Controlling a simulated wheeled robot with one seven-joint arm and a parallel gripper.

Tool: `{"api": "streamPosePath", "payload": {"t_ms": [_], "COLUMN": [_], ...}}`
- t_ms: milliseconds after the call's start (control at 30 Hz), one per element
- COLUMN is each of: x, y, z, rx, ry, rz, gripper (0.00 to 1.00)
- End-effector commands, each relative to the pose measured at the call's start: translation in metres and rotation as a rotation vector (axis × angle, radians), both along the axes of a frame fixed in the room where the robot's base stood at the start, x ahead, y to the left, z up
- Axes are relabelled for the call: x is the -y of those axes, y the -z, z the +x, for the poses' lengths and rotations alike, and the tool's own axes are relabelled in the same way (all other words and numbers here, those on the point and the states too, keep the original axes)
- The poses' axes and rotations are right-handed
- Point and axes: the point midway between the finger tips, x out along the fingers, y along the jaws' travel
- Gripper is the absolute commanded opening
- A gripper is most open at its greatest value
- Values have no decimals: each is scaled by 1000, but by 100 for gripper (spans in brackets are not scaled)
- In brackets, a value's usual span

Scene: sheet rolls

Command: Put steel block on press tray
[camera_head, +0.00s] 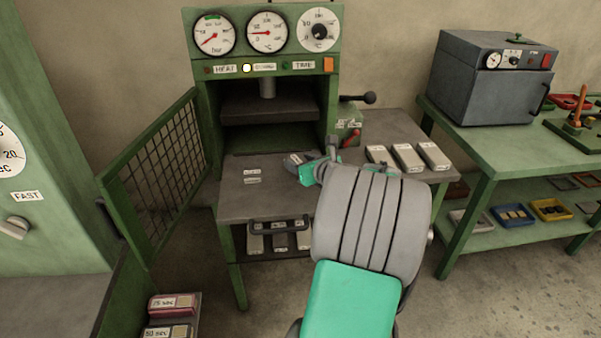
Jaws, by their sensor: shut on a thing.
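My gripper (309,163) is in front of the press, low over the grey surface, with its jaws mostly hidden by my own arm. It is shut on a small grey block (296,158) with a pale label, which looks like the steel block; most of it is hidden. I cannot tell whether the block touches the surface below. The flat grey plate (240,203) in front of the press opening, with a dark handle at its front edge, looks like the press tray. The green press (197,110) stands open behind it.
The mesh gate (160,165) stands open at the left. Several pale-topped blocks (408,157) lie on the bench to the right, and others (255,242) sit below the plate. A lever (358,98) sticks out right of the press. A grey oven (490,80) stands on the right bench.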

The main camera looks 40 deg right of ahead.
Motion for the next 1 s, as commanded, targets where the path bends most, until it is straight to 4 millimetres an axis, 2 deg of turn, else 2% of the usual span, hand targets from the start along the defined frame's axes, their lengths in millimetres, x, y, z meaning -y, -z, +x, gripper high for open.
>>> {"api": "streamPosePath", "payload": {"t_ms": [167, 533, 567, 800, 1000], "x": [1, 1, 0, 0, 0], "y": [29, 34, 36, 36, 35], "z": [1, 1, 1, 1, 1], "rx": [0, 2, -1, -2, -2], "ry": [-1, 0, 0, -1, -1], "rz": [1, 0, 1, 2, 2], "gripper": [0, 0, 52, 72, 72]}}
